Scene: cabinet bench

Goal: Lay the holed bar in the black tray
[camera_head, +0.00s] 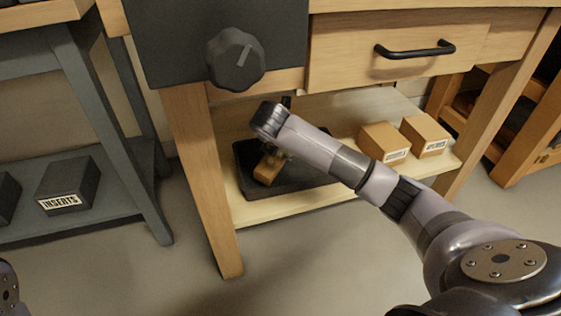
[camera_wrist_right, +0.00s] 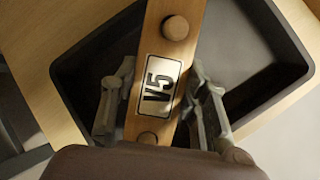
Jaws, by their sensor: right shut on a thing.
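In the head view the bar (camera_head: 267,170) hangs tilted below my right gripper (camera_head: 275,151), over the black tray (camera_head: 303,182). The tray also shows behind the bar in the wrist view (camera_wrist_right: 250,45). I cannot tell whether the bar touches the tray floor. My left gripper is out of view.
The tray stands on the bench's low wooden shelf (camera_head: 258,212), under a drawer (camera_head: 400,52) and a dark panel with a knob (camera_head: 235,60). Two cardboard boxes (camera_head: 384,143) (camera_head: 425,134) stand right of it. A dark "INSERTS" box (camera_head: 68,187) sits on the left shelf.

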